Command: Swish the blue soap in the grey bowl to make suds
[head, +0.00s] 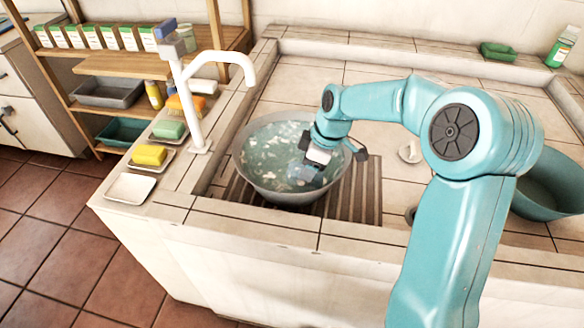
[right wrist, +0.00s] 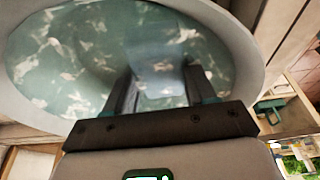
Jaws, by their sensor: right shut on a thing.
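The grey bowl (head: 243,165) stands on a slatted rack in the basin and holds water with pale suds patches. My right gripper (head: 306,172) reaches down into the bowl, its fingers at or in the water. In the right wrist view my right gripper (right wrist: 160,88) is shut on the pale blue soap (right wrist: 163,82), seen blurred between the two fingers. The bowl's rim (right wrist: 252,45) curves around them. The soap is mostly hidden by the gripper in the head view. My left gripper is not in view.
A white tap (head: 192,100) stands left of the bowl. On the left ledge are a green soap (head: 169,130), a yellow soap (head: 149,155) and an empty white dish (head: 130,188). A teal basin (head: 550,185) stands at the right, partly behind my arm.

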